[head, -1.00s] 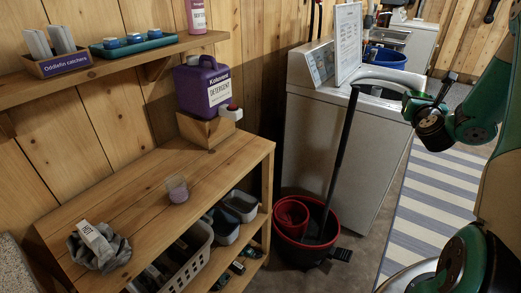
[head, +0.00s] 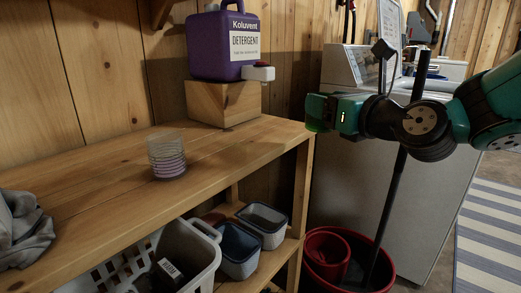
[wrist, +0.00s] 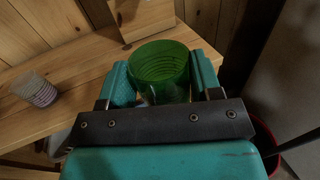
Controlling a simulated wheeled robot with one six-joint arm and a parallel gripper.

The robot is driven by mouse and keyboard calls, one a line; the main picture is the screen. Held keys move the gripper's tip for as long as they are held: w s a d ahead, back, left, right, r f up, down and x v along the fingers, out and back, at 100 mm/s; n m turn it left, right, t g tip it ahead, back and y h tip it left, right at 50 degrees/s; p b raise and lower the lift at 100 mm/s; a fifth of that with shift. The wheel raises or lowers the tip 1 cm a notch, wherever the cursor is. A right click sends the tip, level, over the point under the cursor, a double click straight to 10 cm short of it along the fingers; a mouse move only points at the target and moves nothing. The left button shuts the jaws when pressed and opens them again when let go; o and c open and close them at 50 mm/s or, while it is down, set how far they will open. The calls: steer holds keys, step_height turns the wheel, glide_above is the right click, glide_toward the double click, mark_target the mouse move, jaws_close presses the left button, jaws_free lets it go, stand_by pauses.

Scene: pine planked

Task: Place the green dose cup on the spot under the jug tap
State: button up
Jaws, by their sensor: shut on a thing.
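The green dose cup (wrist: 160,66) is see-through with ridges inside. My gripper (wrist: 163,80) is shut on it, one finger on each side. In the head view my gripper (head: 322,111) is just off the right end of the wooden bench, right of the jug and lower than its tap; the cup (head: 316,118) shows there only as a small green patch. The purple detergent jug (head: 208,48) stands on a wooden block (head: 218,103). Its white tap (head: 258,73) points right, over the bench top (head: 262,136). I see no mark under the tap.
A clear cup with purplish bands (head: 167,157) stands on the bench, also seen in the wrist view (wrist: 36,92). A grey cloth (head: 22,230) lies at the left. Below are a white basket (head: 190,262) and bins. A red bucket (head: 335,275) with a dark pole stands right of the bench.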

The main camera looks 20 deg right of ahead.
steer(key=shift+s+a+f+y, duration=0.15)
steer(key=shift+a+f+y, duration=0.15)
steer(key=shift+a+f, duration=0.2)
steer(key=shift+a+r, duration=0.2)
steer(key=shift+a, duration=0.05)
steer(key=p+x, duration=1.6)
steer(key=p, duration=0.3)
steer(key=shift+w+a, duration=0.1)
steer(key=shift+w, duration=0.25)
steer(key=shift+w+f+p, duration=0.2)
steer(key=shift+w+p, duration=0.1)
steer(key=shift+p, duration=0.1)
steer(key=shift+w+a+p, duration=0.15)
steer(key=shift+w+p, duration=0.1)
steer(key=shift+p, duration=0.1)
step_height(320, 180, down, 4)
steer(key=b, duration=0.4)
steer(key=shift+r, duration=0.15)
